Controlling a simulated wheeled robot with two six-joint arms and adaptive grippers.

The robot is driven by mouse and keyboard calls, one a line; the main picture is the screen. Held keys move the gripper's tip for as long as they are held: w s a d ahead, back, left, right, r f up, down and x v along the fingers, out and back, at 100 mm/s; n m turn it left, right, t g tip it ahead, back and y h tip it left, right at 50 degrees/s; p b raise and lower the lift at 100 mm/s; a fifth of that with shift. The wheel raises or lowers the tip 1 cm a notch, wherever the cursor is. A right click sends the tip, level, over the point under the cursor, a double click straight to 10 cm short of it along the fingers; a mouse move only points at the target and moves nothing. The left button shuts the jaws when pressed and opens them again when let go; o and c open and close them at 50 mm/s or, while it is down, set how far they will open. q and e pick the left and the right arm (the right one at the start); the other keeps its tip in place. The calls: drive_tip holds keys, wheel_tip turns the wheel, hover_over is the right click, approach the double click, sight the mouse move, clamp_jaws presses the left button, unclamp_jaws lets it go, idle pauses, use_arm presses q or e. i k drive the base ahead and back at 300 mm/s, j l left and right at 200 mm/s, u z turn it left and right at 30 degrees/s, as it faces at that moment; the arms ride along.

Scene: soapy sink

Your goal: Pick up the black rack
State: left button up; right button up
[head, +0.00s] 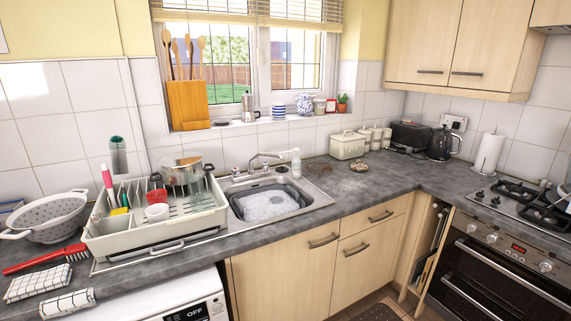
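The only large rack I see is a cream dish rack (130,245) on the counter left of the sink. It holds a steel pot (182,176), a red cup (157,196), a white cup (157,213) and utensils. I cannot make out a clearly black rack. Black pan supports (515,192) sit on the hob at the right. Neither of my grippers is in view.
The sink (270,204) holds a dark basin with suds. A colander (48,215), red brush (45,259) and checked cloths (38,283) lie at the left. A toaster (410,135) and black kettle (440,144) stand at the back right. The counter (385,182) right of the sink is mostly clear.

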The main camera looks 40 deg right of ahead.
sight(319, 167)
drive_tip(key=l+u, duration=0.1)
drive_tip(key=l, duration=1.15)
drive_tip(key=k+l+u, duration=0.15)
drive_tip(key=l, duration=0.5)
drive_tip(key=l+u, duration=0.1)
drive_tip(key=l, duration=0.5)
drive_tip(key=k+l+u, duration=0.1)
drive_tip(key=l, duration=0.55)
drive_tip(key=k+l, duration=0.1)
drive_tip(key=l, duration=0.5)
drive_tip(key=u, duration=0.05)
